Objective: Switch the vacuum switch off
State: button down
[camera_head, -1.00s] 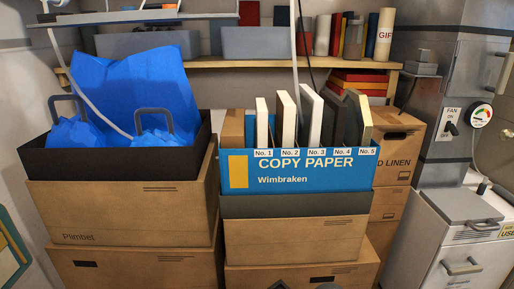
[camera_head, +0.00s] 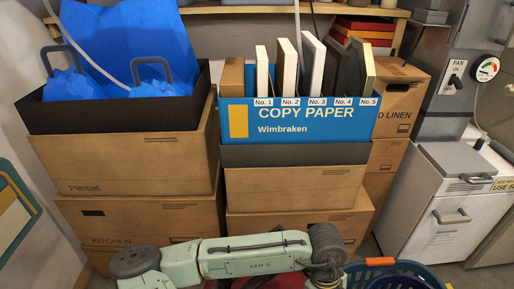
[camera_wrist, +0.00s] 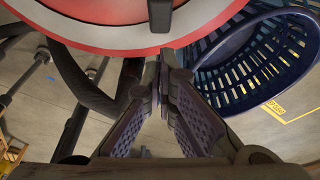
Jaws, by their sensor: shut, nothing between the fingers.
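No switch labelled vacuum can be made out. The only switch I can read is the fan switch (camera_head: 456,81), a dark lever on a plate marked FAN on the grey furnace cabinet at right in the head view. In the wrist view my gripper (camera_wrist: 163,75) is shut and empty, its fingers pointing toward a large round red-rimmed object (camera_wrist: 213,22) with a grey top and a dark bar. I cannot tell whether this is the vacuum, or whether the fingertips touch it. In the head view my arm lies across the bottom and hides part of something red (camera_head: 285,281).
A blue basket (camera_head: 432,272) with an orange handle stands right of my arm; a blue basket also fills the wrist view's upper right (camera_wrist: 235,75). Stacked cardboard boxes (camera_head: 295,186) and the blue copy-paper box (camera_head: 300,125) stand behind. A white cabinet (camera_head: 432,228) is at right.

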jog(key=p+v, duration=0.4)
jog(key=v, duration=0.2)
dwell(0.4)
